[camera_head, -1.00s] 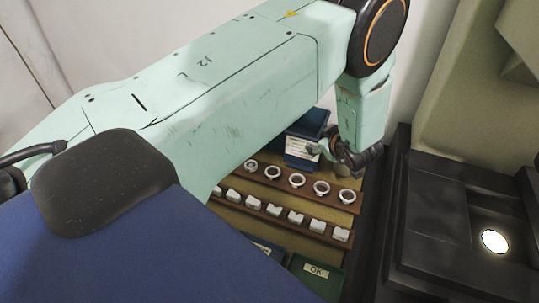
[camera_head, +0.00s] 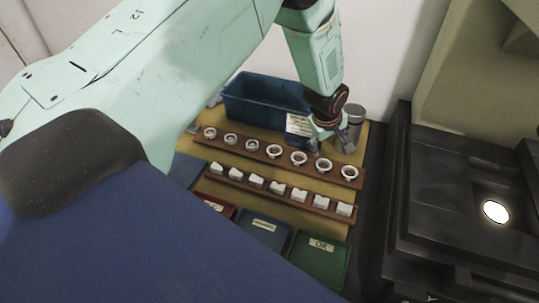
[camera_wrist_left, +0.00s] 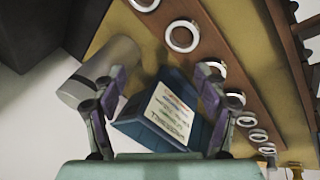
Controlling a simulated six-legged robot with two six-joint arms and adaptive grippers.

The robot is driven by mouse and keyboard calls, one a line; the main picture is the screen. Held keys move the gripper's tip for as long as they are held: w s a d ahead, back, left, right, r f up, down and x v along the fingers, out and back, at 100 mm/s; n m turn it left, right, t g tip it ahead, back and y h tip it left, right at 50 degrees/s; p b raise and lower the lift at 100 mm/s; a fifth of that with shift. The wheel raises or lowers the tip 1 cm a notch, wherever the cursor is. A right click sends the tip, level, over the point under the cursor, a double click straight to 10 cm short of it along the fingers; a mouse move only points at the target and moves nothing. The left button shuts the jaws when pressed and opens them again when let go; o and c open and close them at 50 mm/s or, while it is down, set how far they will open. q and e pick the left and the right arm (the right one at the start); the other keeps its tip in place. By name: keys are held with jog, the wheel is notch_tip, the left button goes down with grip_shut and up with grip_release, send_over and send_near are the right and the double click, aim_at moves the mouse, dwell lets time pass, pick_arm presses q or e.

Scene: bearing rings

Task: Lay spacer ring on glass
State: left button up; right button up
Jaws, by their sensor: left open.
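Several pale rings stand in a row on a brown rack (camera_head: 287,164); I cannot tell which one is the spacer ring. The rightmost ring is a white one (camera_head: 349,171). My left gripper (camera_head: 332,144) is open and empty above the back of the rack's right part. In the left wrist view its fingers (camera_wrist_left: 160,80) stand apart, with a blue bin's label between them and the nearest rings (camera_wrist_left: 181,37) off to the right. The glass (camera_head: 495,212) is a bright lit disc in the dark stage at the right, with nothing on it. My right gripper is not in view.
A blue bin (camera_head: 250,105) stands behind the rack, with a grey cylinder (camera_head: 354,116) right of it. A front rack (camera_head: 282,194) holds several white blocks. Green (camera_head: 318,262), blue and red trays lie in front. The dark stage (camera_head: 430,200) is at the right.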

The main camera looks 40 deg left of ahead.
aim_at(275, 150)
pick_arm(q)
jog(key=shift+g+y, duration=0.6)
jog(key=shift+g, duration=0.3)
jog(key=s+a, duration=0.1)
jog(key=s+a+f, duration=0.1)
jog(key=a, duration=0.1)
jog(key=s+a+b, duration=0.1)
jog(key=shift+a+f, duration=0.2)
jog(key=shift+a, duration=0.15)
jog(key=s+a+g+y+b, duration=0.1)
jog(key=s+a+y, duration=0.2)
jog(key=a, duration=0.4)
jog(key=shift+n, duration=0.3)
jog(key=x, duration=0.7)
jog(key=shift+w+a+r+b, duration=0.1)
jog(key=shift+w+a+b, duration=0.05)
jog(key=shift+w+b, duration=0.2)
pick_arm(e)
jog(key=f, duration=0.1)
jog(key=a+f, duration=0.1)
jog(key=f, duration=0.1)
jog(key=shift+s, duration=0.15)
pick_arm(q)
jog(key=shift+c, duration=0.2)
jog(key=shift+r, duration=0.1)
jog(key=shift+c, duration=1.4)
jog(key=c, duration=1.1)
